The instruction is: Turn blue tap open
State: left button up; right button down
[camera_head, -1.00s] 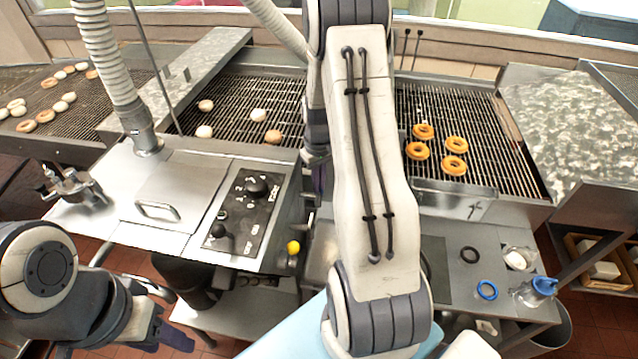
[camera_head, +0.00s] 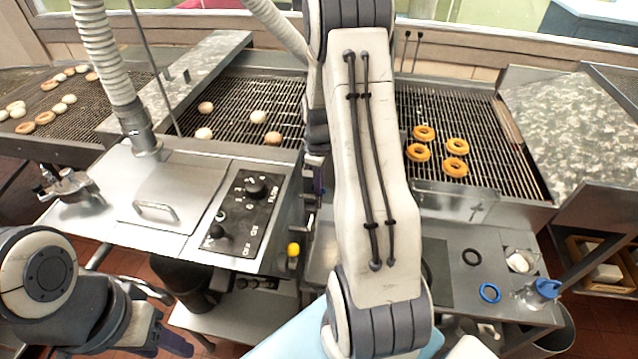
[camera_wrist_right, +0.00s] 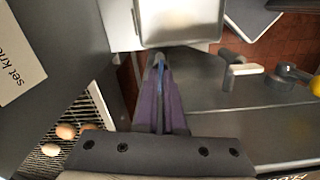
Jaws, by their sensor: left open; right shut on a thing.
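The blue tap (camera_wrist_right: 161,76) shows only as a thin blue strip between the purple fingers of my right gripper (camera_wrist_right: 160,60) in the right wrist view. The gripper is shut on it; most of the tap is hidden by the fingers. In the head view, the tap is hidden, and only a bit of the purple right gripper (camera_head: 318,180) shows beside my right arm at the machine's right side. My left gripper (camera_head: 168,341) is open and empty at the lower left, over the floor and away from the taps.
A tap with a cream handle (camera_wrist_right: 243,70) and a yellow-knobbed one (camera_wrist_right: 315,86) stand right of the gripper in the wrist view. A metal container (camera_wrist_right: 178,22) sits just beyond my fingertips.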

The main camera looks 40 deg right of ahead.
jog(key=shift+w+r, duration=0.1)
dwell(0.3)
jog(key=c, duration=1)
grip_release()
notch_tip(320, 180, up, 10)
jog(key=b, duration=0.2)
jog(key=shift+r+b, duration=0.2)
jog(key=shift+b, duration=0.15)
